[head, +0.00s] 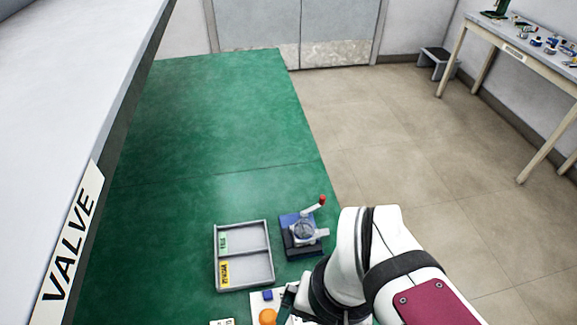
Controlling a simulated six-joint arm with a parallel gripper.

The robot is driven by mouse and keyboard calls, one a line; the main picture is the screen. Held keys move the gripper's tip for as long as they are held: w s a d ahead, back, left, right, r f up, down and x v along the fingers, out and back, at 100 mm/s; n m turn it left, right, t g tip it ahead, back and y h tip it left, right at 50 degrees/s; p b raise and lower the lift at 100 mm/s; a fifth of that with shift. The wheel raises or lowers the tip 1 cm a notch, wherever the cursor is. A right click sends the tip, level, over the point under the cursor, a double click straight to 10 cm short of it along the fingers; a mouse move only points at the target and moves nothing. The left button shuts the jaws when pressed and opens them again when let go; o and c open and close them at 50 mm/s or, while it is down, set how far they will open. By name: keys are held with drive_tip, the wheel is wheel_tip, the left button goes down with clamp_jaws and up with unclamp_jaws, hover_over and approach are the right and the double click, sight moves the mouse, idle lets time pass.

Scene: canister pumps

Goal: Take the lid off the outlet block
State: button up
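A pump-like unit (303,233) with a blue base, a grey round body and a lever with a red tip stands on the green floor. I cannot tell which part is the outlet block or its lid. My gripper (286,303) is at the bottom edge, mostly hidden behind my white arm. A dark teal part of it shows over a white board (257,298), next to an orange round thing (267,316) and a small blue block (267,295). Its fingertips are not clear, and I cannot tell if it holds anything.
A grey two-compartment tray (271,262) with green and yellow labels lies left of the unit and looks empty. A white labelled card (222,322) is at the bottom edge. A large grey surface marked VALVE (70,240) fills the left. A cluttered table (520,50) stands far right.

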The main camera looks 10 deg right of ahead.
drive_tip(key=w+d+r+m+h, duration=0.25)
drive_tip(key=w+m, duration=0.45)
drive_tip(key=w, duration=0.8)
drive_tip(key=m, duration=0.5)
approach(304, 225)
drive_tip(key=shift+h, duration=0.35)
drive_tip(key=f, duration=0.8)
drive_tip(key=shift+s+d+f, duration=0.1)
drive_tip(key=shift+d+f, duration=0.1)
drive_tip(key=shift+f, duration=0.2)
drive_tip(key=c, duration=1.4)
